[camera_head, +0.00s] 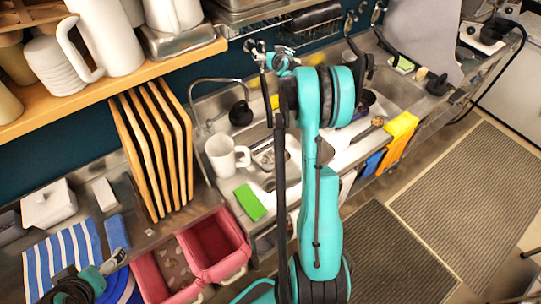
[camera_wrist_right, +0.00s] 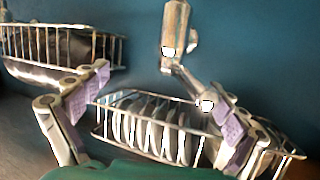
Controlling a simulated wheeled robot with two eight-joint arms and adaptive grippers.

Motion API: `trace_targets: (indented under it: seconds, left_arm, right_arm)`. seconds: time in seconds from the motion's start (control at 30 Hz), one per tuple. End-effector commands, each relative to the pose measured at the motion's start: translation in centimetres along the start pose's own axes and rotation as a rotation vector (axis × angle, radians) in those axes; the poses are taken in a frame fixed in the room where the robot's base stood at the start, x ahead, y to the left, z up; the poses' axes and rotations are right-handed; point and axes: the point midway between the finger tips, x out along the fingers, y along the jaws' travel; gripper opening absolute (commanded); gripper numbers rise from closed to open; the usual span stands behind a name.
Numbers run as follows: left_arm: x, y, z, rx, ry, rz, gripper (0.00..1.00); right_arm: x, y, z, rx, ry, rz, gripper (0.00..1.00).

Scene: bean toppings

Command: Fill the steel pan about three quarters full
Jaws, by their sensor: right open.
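My right gripper (camera_head: 271,52) is raised high in front of the blue back wall, near the hanging wire rack. In the right wrist view its two purple-padded fingers (camera_wrist_right: 163,92) are spread, with nothing held between them. A shiny metal fitting (camera_wrist_right: 174,28) shows beyond the fingers; I cannot tell what it is. I cannot pick out the steel pan with certainty; a round metal shape (camera_head: 265,158) lies in the sink, partly hidden. A grey curved tap (camera_head: 213,82) rises behind the sink. Part of my left gripper (camera_head: 112,262) shows at the bottom left; its jaw state is unclear.
A white mug (camera_head: 222,160) and a green sponge (camera_head: 249,202) are by the sink. Wooden boards (camera_head: 150,150) stand upright left of it. Pink tubs (camera_head: 215,243) are in front. A wire dish rack (camera_wrist_right: 150,125) with plates is close to my right fingers.

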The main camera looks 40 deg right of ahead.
Motion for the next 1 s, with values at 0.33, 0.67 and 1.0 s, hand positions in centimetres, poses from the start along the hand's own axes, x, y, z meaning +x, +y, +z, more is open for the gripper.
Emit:
trace_targets:
  seconds: [0.33, 0.67, 1.0]
  left_arm:
    - [0.4, 0.0, 0.3, 0.0, 0.0, 0.0, 0.97]
    - [0.5, 0.0, 0.3, 0.0, 0.0, 0.0, 0.97]
    - [0.3, 0.0, 0.2, 0.0, 0.0, 0.0, 0.97]
  right_arm:
    - [-0.1, 1.9, -0.1, 0.001, 0.001, 0.002, 0.97]
    - [-0.9, 2.9, -0.2, 0.0, 0.0, 0.0, 0.97]
    - [-5.2, 2.9, -0.2, 0.001, 0.0, 0.001, 0.97]
